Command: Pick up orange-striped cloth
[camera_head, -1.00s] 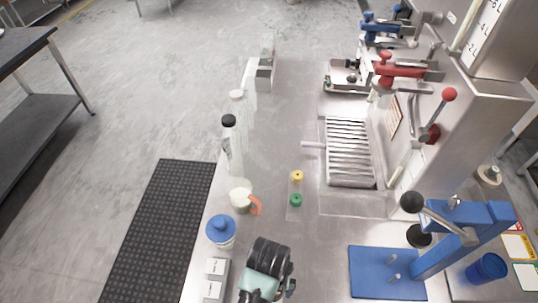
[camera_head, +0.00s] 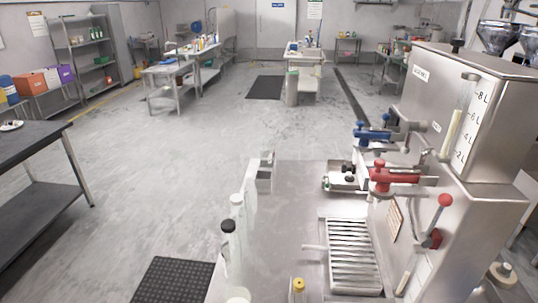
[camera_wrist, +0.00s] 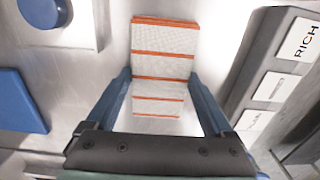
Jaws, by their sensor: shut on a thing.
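The orange-striped cloth (camera_wrist: 163,55) is white with several orange stripes. In the wrist view it lies between the two blue fingers of my gripper (camera_wrist: 160,82). The gripper is shut on the cloth, with the fingers along its left and right sides. The cloth's near end shows between the fingers, close to the gripper's dark palm. Neither the cloth nor my gripper shows in the head view now.
In the wrist view, a blue round object (camera_wrist: 44,12) is at upper left, a blue flat one (camera_wrist: 20,102) at left, and a dark labelled block (camera_wrist: 275,82) at right. The head view shows a steel machine (camera_head: 455,130), a drip grate (camera_head: 352,258) and white bottles (camera_head: 232,250).

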